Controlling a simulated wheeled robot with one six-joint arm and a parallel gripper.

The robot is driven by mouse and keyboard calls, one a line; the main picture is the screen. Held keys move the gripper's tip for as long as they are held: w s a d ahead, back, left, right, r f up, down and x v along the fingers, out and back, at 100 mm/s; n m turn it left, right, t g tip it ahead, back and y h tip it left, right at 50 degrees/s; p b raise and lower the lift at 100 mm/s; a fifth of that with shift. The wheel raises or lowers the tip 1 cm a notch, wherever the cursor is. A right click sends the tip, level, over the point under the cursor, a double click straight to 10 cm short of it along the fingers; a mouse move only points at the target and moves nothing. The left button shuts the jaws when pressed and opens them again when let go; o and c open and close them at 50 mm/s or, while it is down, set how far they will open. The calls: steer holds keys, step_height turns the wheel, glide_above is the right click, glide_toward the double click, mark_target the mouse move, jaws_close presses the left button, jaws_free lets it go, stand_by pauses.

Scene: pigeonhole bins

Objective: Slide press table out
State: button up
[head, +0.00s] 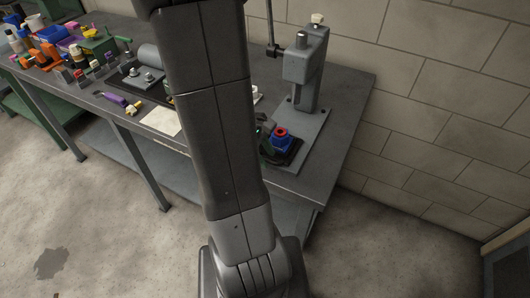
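A grey arbor press (305,68) stands on a light grey base plate (312,135) at the right end of the workbench. A dark press table (294,158) lies low in front of the press column, partly hidden behind my arm. A blue block with a red ring on top (281,140) sits on or just above it. A dark green part (264,128) shows at my arm's edge; I cannot tell what it belongs to. My arm runs up through the middle of the view and out at the top. My gripper is not visible.
The grey workbench (345,110) holds tools, bottles and small bins at its left. A pale sheet (161,121) and a purple-handled tool (115,99) lie near its front edge. A block wall stands close behind the bench. The floor in front is clear.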

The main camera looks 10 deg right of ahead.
steer(key=shift+r, duration=0.1)
steer(key=v, duration=1.3)
steer(key=shift+r+p, duration=0.35)
steer(key=shift+p, duration=0.1)
steer(key=shift+f, duration=0.15)
steer(key=b+x, duration=0.1)
steer(key=x, duration=1.2)
steer(key=shift+f, duration=0.25)
steer(key=shift+d+f, duration=0.1)
steer(key=shift+f, duration=0.05)
steer(key=shift+w+d, duration=0.1)
steer(key=shift+w, duration=0.25)
